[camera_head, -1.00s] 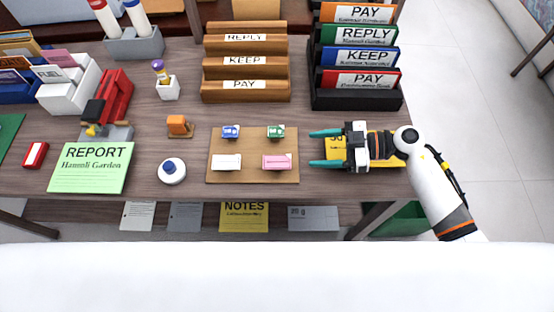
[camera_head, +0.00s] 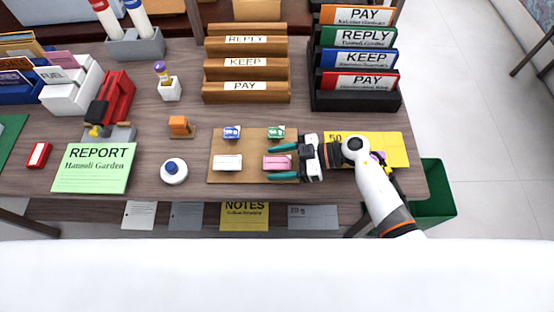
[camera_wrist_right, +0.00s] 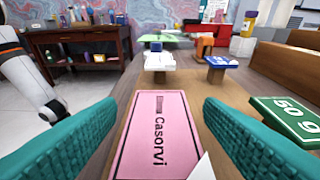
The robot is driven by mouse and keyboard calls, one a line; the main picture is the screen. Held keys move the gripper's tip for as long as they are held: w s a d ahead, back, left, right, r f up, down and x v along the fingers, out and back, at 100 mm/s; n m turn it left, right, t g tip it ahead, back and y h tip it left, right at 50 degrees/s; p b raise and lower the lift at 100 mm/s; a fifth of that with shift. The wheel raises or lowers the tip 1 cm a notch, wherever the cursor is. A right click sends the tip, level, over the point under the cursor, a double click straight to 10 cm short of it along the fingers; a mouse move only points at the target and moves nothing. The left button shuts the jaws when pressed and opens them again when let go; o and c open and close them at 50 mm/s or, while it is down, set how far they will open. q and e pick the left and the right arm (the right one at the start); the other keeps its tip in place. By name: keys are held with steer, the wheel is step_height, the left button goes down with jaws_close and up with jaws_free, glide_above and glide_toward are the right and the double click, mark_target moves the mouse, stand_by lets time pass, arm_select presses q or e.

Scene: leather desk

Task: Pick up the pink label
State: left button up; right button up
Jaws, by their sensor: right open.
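The pink label (camera_head: 276,163) lies at the front right of a brown board (camera_head: 252,141) on the desk. In the right wrist view the pink label (camera_wrist_right: 155,135) reads "Casonvi" and lies between the two teal fingers. My right gripper (camera_head: 283,162) is open, with its fingers pointing left and reaching over the board's right side on either side of the label. It also shows in the right wrist view (camera_wrist_right: 155,130). No contact between fingers and label is visible. My left gripper is not in view.
A yellow sheet (camera_head: 390,147) lies under my right arm. Wooden racks (camera_head: 245,88) and a black binder holder (camera_head: 355,98) stand behind.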

steer(key=shift+a+f, duration=0.1)
steer(key=shift+a, duration=0.15)
steer(key=c, duration=1)
steer(key=shift+c, duration=0.2)
step_height(320, 180, up, 10)
steer(key=shift+r+p, duration=0.1)
steer(key=shift+p, duration=0.4)
steer(key=d+r+m+t+h, duration=0.1)
steer(key=d+r+m+t, duration=0.4)
steer(key=d, duration=0.5)
steer(key=d+r+m+t+h, duration=0.2)
steer(key=d+r+t, duration=0.3)
steer(key=d, duration=0.4)
steer(key=n+g+y, duration=0.3)
steer(key=n+g, duration=0.4)
steer(key=g, duration=0.3)
glide_above(277, 162)
step_height(277, 162, down, 10)
steer(key=shift+f, duration=0.1)
